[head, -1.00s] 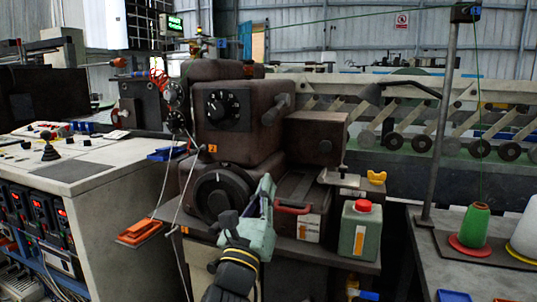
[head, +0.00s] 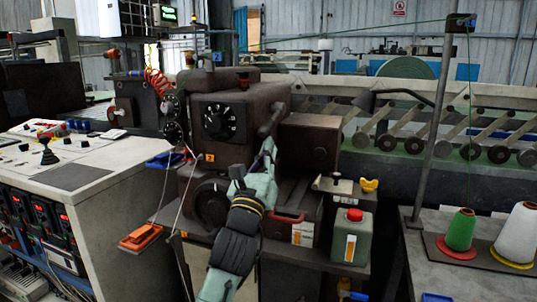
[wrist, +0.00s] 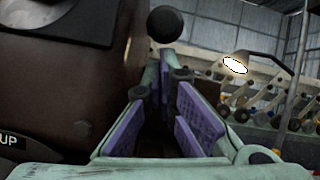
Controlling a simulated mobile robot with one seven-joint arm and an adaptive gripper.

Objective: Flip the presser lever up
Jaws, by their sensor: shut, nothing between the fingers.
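The presser lever (head: 270,119) is a short dark arm with a rounded end on the right side of the brown sewing head (head: 219,128). It slants down towards me. In the wrist view its dark round knob (wrist: 165,24) shows just beyond my fingertips. My gripper (head: 269,146) is shut and empty, pointing up just below the lever's lower end. In the wrist view, my gripper (wrist: 167,62) shows its purple pads under the knob. I cannot tell whether the tips touch it. A label reading "UP" (wrist: 9,141) is at the left edge of the wrist view.
The head's brown side wall is close on the left of my fingers. A brown box-shaped housing (head: 309,143) stands right of the lever. A green bottle with a red cap (head: 351,240) and thread cones (head: 461,229) are lower right. A lamp (wrist: 235,65) is behind.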

